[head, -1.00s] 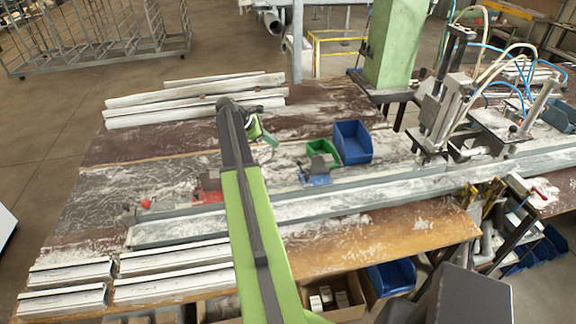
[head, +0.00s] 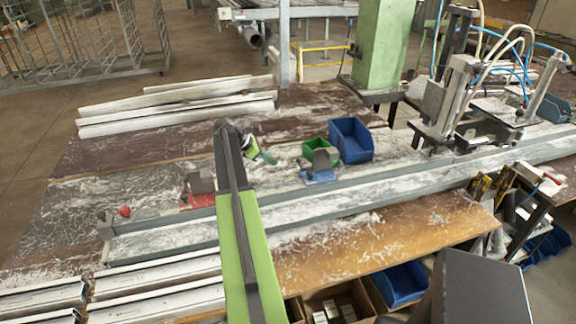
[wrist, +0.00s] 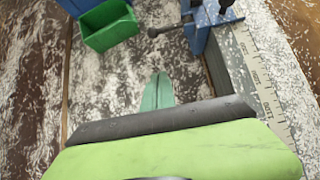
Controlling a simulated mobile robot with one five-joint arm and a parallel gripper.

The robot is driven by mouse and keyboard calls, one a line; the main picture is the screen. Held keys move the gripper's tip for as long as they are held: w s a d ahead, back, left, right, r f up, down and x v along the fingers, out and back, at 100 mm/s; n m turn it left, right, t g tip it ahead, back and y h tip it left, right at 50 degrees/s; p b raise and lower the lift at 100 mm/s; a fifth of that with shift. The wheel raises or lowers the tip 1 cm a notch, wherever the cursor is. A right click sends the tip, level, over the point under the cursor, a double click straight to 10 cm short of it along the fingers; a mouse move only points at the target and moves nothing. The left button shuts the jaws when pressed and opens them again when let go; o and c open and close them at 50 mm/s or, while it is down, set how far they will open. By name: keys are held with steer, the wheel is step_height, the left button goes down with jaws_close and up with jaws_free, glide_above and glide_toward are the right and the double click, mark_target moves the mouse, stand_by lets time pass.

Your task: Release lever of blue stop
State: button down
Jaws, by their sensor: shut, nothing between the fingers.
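The blue stop (head: 318,177) sits on the rail along the bench, with a grey plate standing on it. In the wrist view the blue stop (wrist: 207,18) is at the top, partly cut off by the frame edge. A dark rod with a round black end, which looks like its lever (wrist: 165,30), points left from it. My gripper (head: 268,158) is left of the blue stop and apart from it. In the wrist view my gripper's green fingers (wrist: 157,92) are together and empty, below the lever in the picture, not touching it.
A green bin (head: 318,149) and a larger blue bin (head: 350,141) stand just behind the blue stop. A red stop (head: 197,200) is further left on the rail (head: 400,190). White profiles (head: 180,105) lie at the back left. A green column (head: 383,45) stands behind.

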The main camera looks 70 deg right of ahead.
mark_target(301, 165)
steer(key=b+x, duration=0.7)
steer(key=x, duration=0.3)
steer(key=shift+f+b, duration=0.25)
steer(key=shift+b, duration=0.1)
steer(key=r+p, duration=0.1)
steer(key=s+r+p, duration=0.1)
steer(key=d+r+p, duration=0.1)
steer(key=r+p, duration=0.1)
steer(key=shift+s+r, duration=0.1)
steer(key=shift+s, duration=0.25)
steer(key=shift+w, duration=0.15)
